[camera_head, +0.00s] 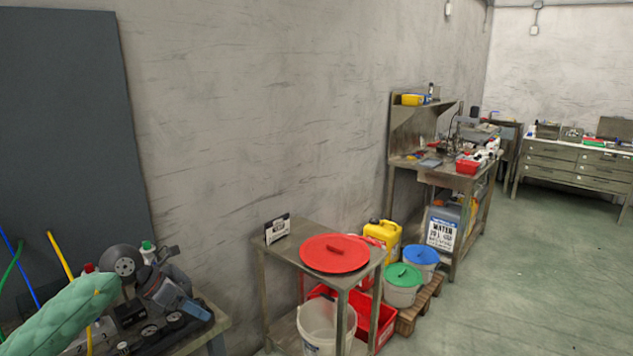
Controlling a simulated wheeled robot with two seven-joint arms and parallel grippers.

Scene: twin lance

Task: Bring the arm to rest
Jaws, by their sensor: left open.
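My left arm in its pale green quilted sleeve (65,315) comes in at the lower left. My left gripper (172,292) is the dark and blue-grey shape just past the sleeve, low over a table with dark tools. It is open, and I see nothing held in it. The fingertips are hard to tell apart from the clutter behind them. My right arm and right gripper are not in view.
A small metal table (285,254) bears a red round lid (335,253) and a small sign. A white bucket (318,330) stands under it. Lidded buckets and a yellow canister (383,238) stand behind. The green floor (535,290) at right is clear.

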